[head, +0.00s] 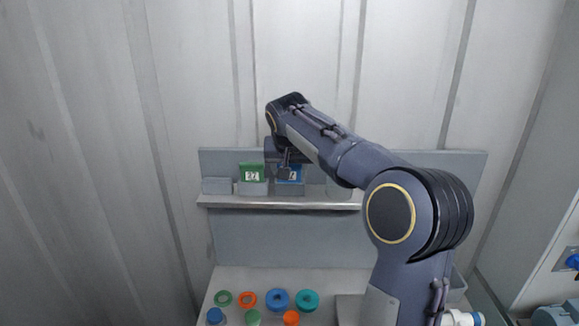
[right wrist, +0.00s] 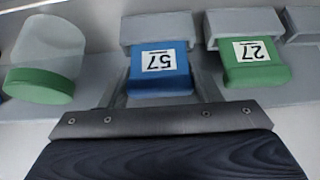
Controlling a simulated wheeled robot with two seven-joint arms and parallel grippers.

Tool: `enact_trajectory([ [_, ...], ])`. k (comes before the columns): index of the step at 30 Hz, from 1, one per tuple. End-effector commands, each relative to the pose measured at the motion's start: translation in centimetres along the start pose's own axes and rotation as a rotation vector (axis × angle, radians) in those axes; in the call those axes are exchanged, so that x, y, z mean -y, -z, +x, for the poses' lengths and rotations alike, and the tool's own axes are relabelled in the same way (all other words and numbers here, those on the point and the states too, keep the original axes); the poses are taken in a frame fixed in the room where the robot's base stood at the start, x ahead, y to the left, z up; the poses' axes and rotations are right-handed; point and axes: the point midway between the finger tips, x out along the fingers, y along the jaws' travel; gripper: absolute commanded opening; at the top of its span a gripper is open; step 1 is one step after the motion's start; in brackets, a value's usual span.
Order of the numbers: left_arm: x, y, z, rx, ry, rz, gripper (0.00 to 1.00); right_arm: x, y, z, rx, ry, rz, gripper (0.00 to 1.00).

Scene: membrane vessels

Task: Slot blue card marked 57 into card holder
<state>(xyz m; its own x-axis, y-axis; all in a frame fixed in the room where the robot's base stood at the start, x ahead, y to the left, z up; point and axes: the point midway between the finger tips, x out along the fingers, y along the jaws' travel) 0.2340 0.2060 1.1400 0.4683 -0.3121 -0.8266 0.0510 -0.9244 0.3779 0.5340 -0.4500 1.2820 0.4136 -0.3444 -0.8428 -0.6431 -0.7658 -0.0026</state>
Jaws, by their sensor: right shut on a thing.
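The blue card marked 57 (right wrist: 160,68) is upside down in the right wrist view; it also shows in the head view (head: 290,175), partly hidden by my gripper. Its lower end meets the grey card holder (right wrist: 158,28) and appears to be inside it, much like the green card beside it. In the head view this holder (head: 290,189) stands on the shelf. My right gripper (head: 286,168) reaches the card from above and is shut on it. My left gripper is not in view.
A green card marked 27 (right wrist: 253,62) stands in a neighbouring holder (head: 252,189). Another grey holder (head: 217,186) at the shelf's left end shows no card. A clear jar with a green lid (right wrist: 42,84) is on the card's other side. Several coloured rings and lids lie on the lower table (head: 235,277).

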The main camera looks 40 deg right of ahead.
Motion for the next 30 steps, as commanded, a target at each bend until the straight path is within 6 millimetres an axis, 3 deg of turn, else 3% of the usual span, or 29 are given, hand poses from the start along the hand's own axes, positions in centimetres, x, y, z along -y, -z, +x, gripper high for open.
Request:
enact_trajectory([
  [23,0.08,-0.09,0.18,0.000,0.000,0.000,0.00,0.00,-0.26,0.36,0.002,-0.001,-0.001,0.36],
  [24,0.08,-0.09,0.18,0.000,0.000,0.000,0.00,0.00,-0.27,0.37,0.002,-0.001,-0.001,0.60],
  [30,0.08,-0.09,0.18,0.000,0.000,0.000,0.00,-0.01,-0.25,0.36,0.001,-0.001,0.000,0.83],
])
